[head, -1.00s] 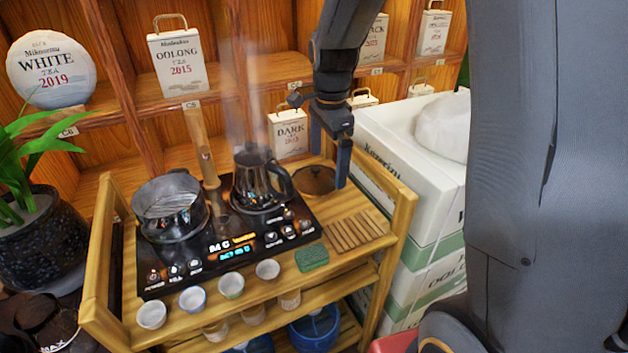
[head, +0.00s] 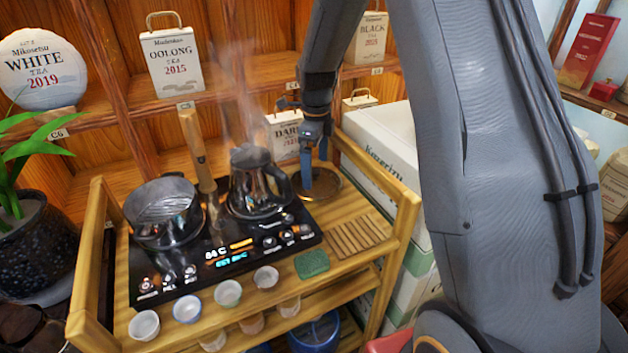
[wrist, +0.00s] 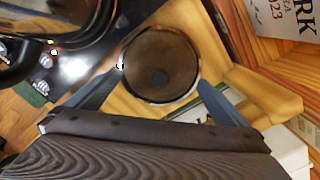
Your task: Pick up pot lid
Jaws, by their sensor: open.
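The pot lid (head: 322,184) is a round, dark brown disc with a thin rim, lying on the wooden cart top to the right of the steaming kettle. In the wrist view my gripper (wrist: 160,75) is open, with one blue-grey finger on each side of the lid and nothing held. Whether the fingers touch the lid is unclear.
The dark kettle (head: 256,185) stands close left of the lid on the black cooktop (head: 190,278), beside a pot (head: 163,212). A wooden cart rail (head: 385,165) and white boxes (head: 385,135) are close on the right. A slatted wooden mat (head: 355,236) lies in front.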

